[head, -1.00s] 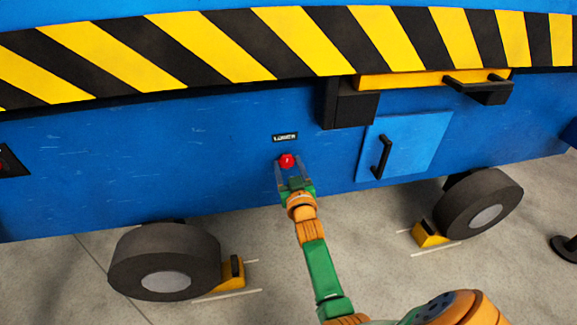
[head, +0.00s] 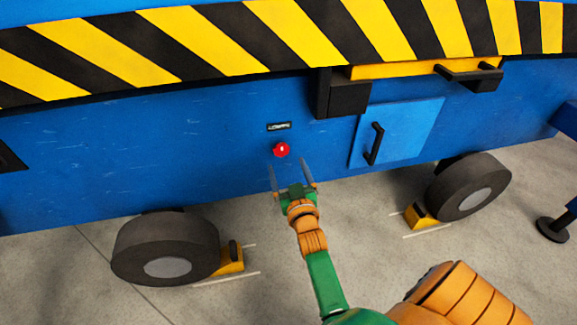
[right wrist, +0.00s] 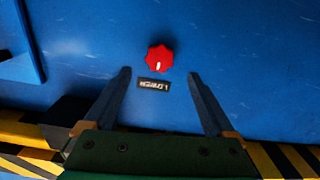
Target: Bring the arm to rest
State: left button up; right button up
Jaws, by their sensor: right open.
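My right gripper (head: 291,177) is in front of the blue panel (head: 200,145), its two fingers spread apart with nothing between them. A small red knob (head: 281,149) with a white mark sits on the panel, just beyond and above the fingertips, apart from them. In the right wrist view the red knob (right wrist: 160,58) shows whole ahead of the open fingers (right wrist: 160,75), with a dark label (right wrist: 153,84) beside it. My left gripper is not in view.
A light blue door (head: 402,133) with a black handle, a black box (head: 343,97) and a yellow drawer (head: 400,71) are right of the knob. Wheels (head: 166,248) (head: 470,187) with yellow chocks (head: 230,261) stand below. The grey floor is open in front.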

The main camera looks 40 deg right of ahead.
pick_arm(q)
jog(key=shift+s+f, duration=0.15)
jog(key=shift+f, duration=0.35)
pick_arm(e)
jog(key=shift+s+a, duration=0.25)
jog(key=shift+s, duration=0.3)
